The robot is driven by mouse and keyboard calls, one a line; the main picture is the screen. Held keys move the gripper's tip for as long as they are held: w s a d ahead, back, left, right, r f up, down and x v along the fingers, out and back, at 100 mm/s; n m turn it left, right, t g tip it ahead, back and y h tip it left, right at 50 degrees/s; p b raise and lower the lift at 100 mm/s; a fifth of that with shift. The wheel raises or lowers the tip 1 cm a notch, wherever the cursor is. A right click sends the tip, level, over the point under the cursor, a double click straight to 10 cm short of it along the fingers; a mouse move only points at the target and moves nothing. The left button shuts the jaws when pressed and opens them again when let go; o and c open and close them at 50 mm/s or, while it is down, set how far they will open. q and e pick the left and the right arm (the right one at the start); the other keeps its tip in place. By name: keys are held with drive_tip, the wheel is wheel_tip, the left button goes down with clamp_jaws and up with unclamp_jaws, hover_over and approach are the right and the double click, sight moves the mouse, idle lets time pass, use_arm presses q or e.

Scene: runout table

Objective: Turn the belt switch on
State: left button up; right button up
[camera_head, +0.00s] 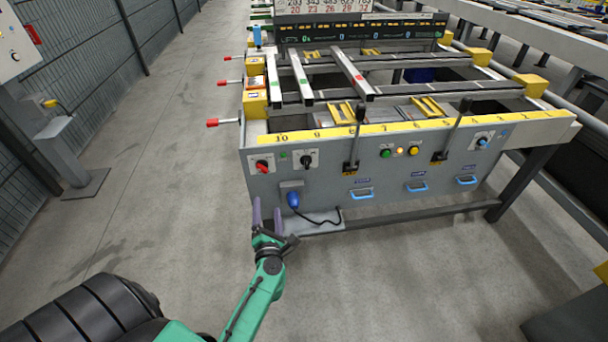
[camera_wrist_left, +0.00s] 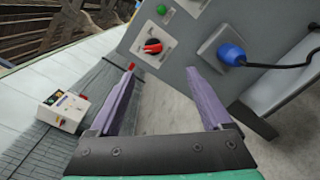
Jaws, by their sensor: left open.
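The front panel (camera_head: 330,185) of the runout table carries a red rotary switch (camera_head: 262,166) at its left end and a black rotary switch (camera_head: 306,159) to the right of it. I cannot read which one is the belt switch. The red switch also shows in the left wrist view (camera_wrist_left: 152,46), beyond and between my fingertips. My left gripper (camera_head: 267,214) is open and empty, below the red switch and apart from the panel. Its two purple fingers also show in the left wrist view (camera_wrist_left: 160,72). My right gripper is not in view.
A blue plug (camera_head: 293,200) with a black cable sits in a socket right of my left gripper. Two black levers (camera_head: 356,138) and several blue handles (camera_head: 361,194) are farther right. Red-tipped levers (camera_head: 213,122) stick out left.

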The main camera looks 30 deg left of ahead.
sight(262, 171)
use_arm(q)
drive_tip(key=shift+n, duration=0.5)
drive_tip(key=x, duration=0.9)
drive_tip(key=a+r+x, duration=0.1)
drive_tip(key=x, duration=0.4)
drive_tip(key=shift+s+a+b, duration=0.1)
drive_tip(key=shift+a+b, duration=0.15)
drive_tip(key=shift+b, duration=0.15)
clamp_jaws()
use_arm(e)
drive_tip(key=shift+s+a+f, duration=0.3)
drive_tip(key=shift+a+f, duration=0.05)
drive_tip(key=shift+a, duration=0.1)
